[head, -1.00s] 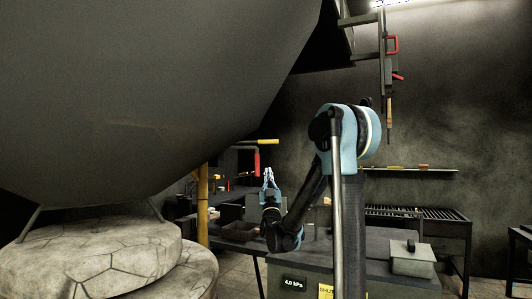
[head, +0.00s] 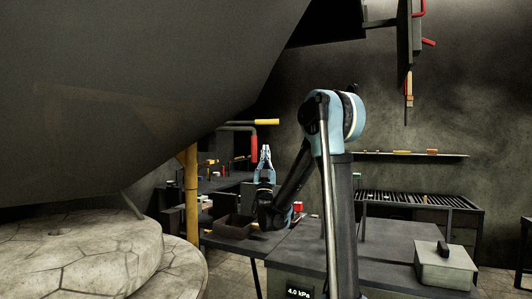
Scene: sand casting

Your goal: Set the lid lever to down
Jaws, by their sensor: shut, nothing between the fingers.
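Two handles show on grey bars just right of the large dark vessel (head: 130,100). One is a yellow grip (head: 267,121) lying level and pointing right. The other is a red grip (head: 254,144) hanging down below it. I cannot tell which of them is the lid lever. My gripper (head: 265,150) points up, shut and empty. In the picture it is just below and right of the red grip and appears apart from both handles.
A yellow post (head: 191,195) stands beside the pale stone base (head: 70,250). A dark worktable (head: 385,247) carries a grey lidded box (head: 446,266). A dark open bin (head: 234,226) sits behind. A grated bench (head: 420,203) and a shelf (head: 410,155) line the back wall.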

